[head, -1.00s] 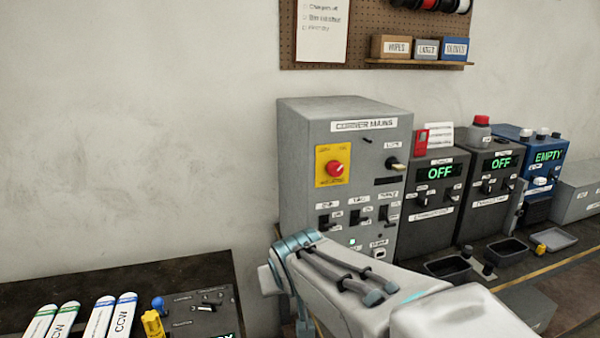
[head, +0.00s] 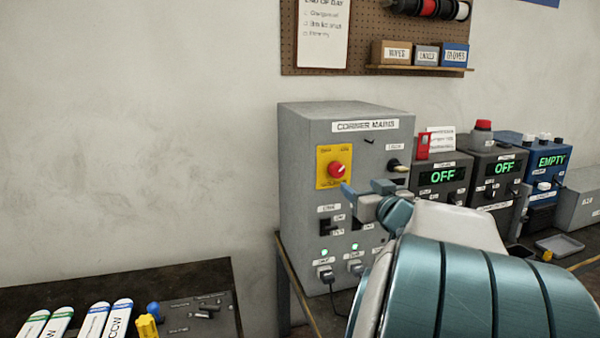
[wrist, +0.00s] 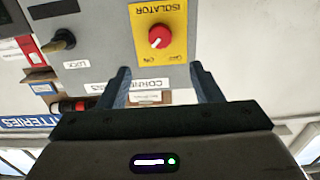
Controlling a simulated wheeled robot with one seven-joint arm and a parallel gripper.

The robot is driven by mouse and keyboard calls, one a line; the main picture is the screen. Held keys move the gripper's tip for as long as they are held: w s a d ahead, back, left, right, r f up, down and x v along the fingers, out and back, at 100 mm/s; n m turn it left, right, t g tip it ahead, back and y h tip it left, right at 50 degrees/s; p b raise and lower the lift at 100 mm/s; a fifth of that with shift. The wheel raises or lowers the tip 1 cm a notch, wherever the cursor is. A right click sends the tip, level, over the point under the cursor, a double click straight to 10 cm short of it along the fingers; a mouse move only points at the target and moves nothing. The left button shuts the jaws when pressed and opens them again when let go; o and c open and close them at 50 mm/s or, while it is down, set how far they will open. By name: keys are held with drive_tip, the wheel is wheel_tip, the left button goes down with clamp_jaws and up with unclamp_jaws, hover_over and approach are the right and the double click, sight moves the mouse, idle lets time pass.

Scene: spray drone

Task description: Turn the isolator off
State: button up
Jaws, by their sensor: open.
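The isolator is a red rotary knob (head: 337,169) on a yellow plate (head: 324,182), on the front of the grey "CORNER MAINS" cabinet (head: 295,190). In the wrist view, which is upside down, the red knob (wrist: 159,37) lies beyond the fingertips, midway between them across the picture. My gripper (wrist: 158,72) is open, with nothing between its fingers. In the head view my gripper (head: 362,200) is near the cabinet front, below and right of the knob. It appears apart from the knob.
A lock switch (head: 396,166) is right of the yellow plate. Breaker switches (head: 327,226) and plugged sockets (head: 325,274) sit below it. Two units reading "OFF" (head: 443,176) and a blue "EMPTY" unit (head: 551,160) stand to the right. My arm hides part of the bench.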

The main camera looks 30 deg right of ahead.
sight(339, 170)
drive_tip(key=p+x, duration=0.1)
drive_tip(key=x, duration=1.1)
drive_tip(key=shift+w+f, duration=0.1)
drive_tip(key=shift+w, duration=0.1)
drive_tip(key=c, duration=1)
